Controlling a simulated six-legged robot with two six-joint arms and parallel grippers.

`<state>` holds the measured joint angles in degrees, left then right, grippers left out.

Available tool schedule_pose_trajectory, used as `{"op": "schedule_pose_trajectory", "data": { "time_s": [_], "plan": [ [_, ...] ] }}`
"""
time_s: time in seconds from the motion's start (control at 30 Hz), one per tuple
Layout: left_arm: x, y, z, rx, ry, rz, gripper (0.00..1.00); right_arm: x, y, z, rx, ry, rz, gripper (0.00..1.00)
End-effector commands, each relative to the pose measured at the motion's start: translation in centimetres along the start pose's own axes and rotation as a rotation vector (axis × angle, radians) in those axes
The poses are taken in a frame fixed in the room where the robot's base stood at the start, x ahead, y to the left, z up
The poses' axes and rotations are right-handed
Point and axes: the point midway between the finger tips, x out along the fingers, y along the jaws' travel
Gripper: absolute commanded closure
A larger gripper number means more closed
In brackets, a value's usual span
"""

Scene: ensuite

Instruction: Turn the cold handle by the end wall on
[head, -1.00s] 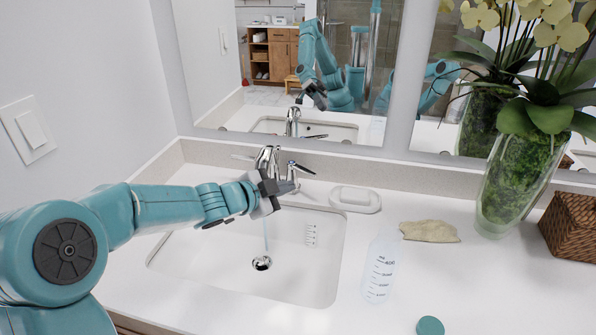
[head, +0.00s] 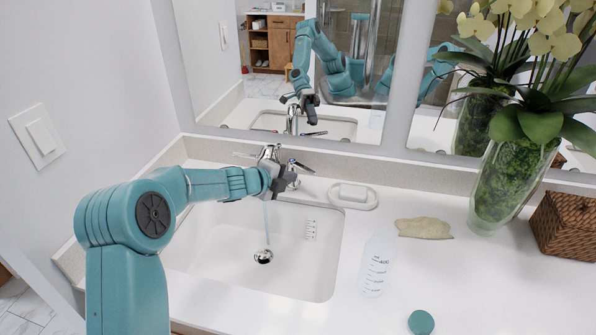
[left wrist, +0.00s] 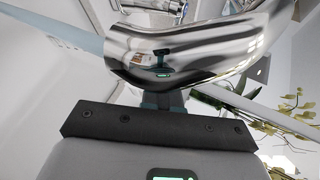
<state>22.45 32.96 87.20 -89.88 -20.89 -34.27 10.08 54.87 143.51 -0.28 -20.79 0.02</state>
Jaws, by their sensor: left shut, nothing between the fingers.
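The chrome faucet (head: 268,154) stands behind the sink (head: 318,262). Its left handle (head: 243,155), on the side of the end wall (head: 90,90), points left toward that wall. The right handle (head: 301,166) points right. A thin water stream (head: 267,222) falls from the spout toward the drain. My left gripper (head: 285,178) is shut and empty, in front of the faucet and close to the spout, partly hiding it. In the left wrist view, chrome (left wrist: 185,45) fills the upper middle, just beyond my fingers (left wrist: 162,98). Contact cannot be told. My right gripper is not in view.
A glass orchid vase (head: 505,185) and wicker basket (head: 566,222) stand farther right. The mirror (head: 225,70) is behind.

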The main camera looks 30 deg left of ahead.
Motion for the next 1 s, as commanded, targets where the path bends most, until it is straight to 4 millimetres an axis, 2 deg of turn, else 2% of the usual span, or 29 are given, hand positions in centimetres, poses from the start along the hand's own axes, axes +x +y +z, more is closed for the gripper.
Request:
{"op": "schedule_pose_trajectory", "data": {
  "time_s": [0.1,0.3,0.67,0.83,1.0],
  "plan": [
    [1.9,-0.8,-0.1,-0.001,0.002,0.0,1.0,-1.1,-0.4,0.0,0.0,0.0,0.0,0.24],
    [3.7,-1.2,0.0,-0.001,0.0,-0.001,1.0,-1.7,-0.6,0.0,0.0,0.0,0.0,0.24],
    [4.0,-1.1,0.0,-0.002,0.0,0.0,1.0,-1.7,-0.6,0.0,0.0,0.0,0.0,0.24],
    [5.2,-1.2,-0.3,-0.025,-0.054,-0.003,1.0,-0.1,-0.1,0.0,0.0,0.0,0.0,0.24],
    [5.3,-1.6,-0.3,-0.039,-0.079,-0.001,1.0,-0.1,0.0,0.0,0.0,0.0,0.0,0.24]
  ]
}}
